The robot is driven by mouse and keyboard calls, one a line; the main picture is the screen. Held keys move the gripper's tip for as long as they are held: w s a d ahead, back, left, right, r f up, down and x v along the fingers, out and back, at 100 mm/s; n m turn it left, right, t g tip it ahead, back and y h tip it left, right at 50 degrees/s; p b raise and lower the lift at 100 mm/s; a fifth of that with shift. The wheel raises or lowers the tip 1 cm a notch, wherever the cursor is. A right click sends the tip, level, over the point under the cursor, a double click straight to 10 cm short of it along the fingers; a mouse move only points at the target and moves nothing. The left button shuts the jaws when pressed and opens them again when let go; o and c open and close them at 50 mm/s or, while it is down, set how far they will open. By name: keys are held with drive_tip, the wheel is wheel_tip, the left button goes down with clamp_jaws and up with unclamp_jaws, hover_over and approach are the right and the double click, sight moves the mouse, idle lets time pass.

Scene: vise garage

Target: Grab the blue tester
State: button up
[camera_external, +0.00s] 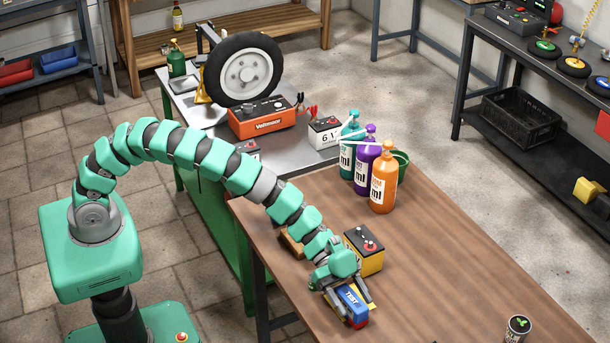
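The blue tester (351,303) is a small blue box with white lettering and a red lower edge. It is on the wooden table (455,262), near the table's front left edge. My gripper (349,296) is at the tester, with a finger visible on each side of it. The fingers look spread around the box. I cannot tell whether they press on it, or whether the tester is lifted. Part of the tester is hidden under my gripper.
A yellow and black battery (364,252) stands right behind my gripper. Orange (384,182), purple (364,160) and teal (348,150) bottles stand farther back. A can (517,329) is at the front right. An orange charger (262,117) and a wheel (244,68) are on the metal bench. The table's right half is mostly clear.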

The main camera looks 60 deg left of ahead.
drive_tip(key=c, duration=1)
